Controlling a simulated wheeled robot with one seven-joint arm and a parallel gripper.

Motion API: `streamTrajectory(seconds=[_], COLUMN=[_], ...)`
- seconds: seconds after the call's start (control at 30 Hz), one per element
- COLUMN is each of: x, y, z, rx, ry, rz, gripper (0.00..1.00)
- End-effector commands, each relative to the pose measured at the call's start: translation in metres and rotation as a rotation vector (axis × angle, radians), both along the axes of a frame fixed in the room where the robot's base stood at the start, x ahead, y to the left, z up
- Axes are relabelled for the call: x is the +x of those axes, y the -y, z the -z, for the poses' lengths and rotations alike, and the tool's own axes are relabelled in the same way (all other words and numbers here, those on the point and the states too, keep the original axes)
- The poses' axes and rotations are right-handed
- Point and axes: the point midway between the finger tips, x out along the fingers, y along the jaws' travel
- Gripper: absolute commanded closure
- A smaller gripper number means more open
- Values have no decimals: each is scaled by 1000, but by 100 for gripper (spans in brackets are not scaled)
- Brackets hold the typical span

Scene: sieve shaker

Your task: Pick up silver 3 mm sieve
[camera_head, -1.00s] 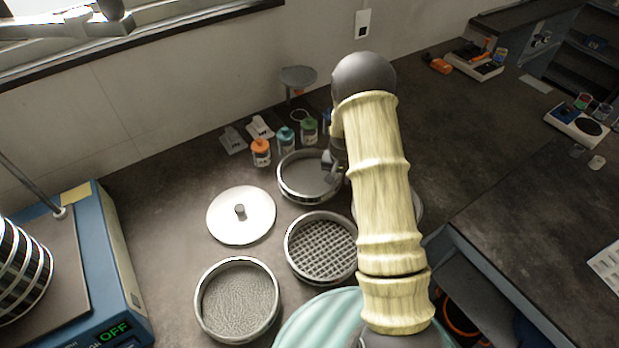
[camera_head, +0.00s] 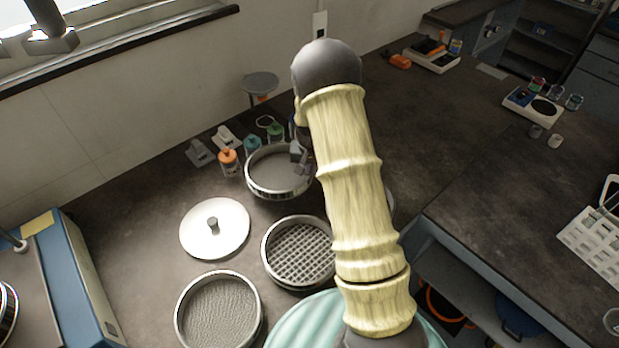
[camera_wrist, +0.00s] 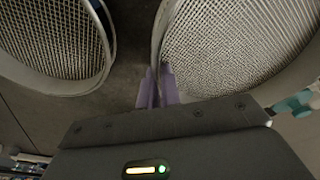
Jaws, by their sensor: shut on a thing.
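A round silver sieve with fine mesh (camera_head: 268,190) is at the back of the bench in the head view, in front of the small bottles. My gripper (camera_head: 300,157) is shut on its right rim. In the wrist view my gripper's purple fingers (camera_wrist: 158,92) pinch the wall of this sieve (camera_wrist: 235,45), which fills the right side. The sieve appears level and slightly above the bench. No size marking is readable. A second sieve (camera_wrist: 55,40) shows at left in the wrist view, apart from the fingers. My arm hides part of the bench in the head view.
A coarse-mesh sieve (camera_head: 300,252), a fine-mesh sieve (camera_head: 218,312) and a white lid (camera_head: 214,228) lie nearby. Several capped bottles, one orange (camera_head: 228,162), stand behind. A blue machine (camera_head: 82,290) is at left. Another sieve is partly behind my arm. The bench at right has free room.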

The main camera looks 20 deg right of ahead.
Motion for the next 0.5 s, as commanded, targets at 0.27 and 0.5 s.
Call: streamTrajectory(seconds=[0.27, 0.5], x=[1, 0], y=[0, 0], z=[-46, -52], rx=[0, 0], ry=[2, 1], rz=[0, 0], gripper=[100, 100])
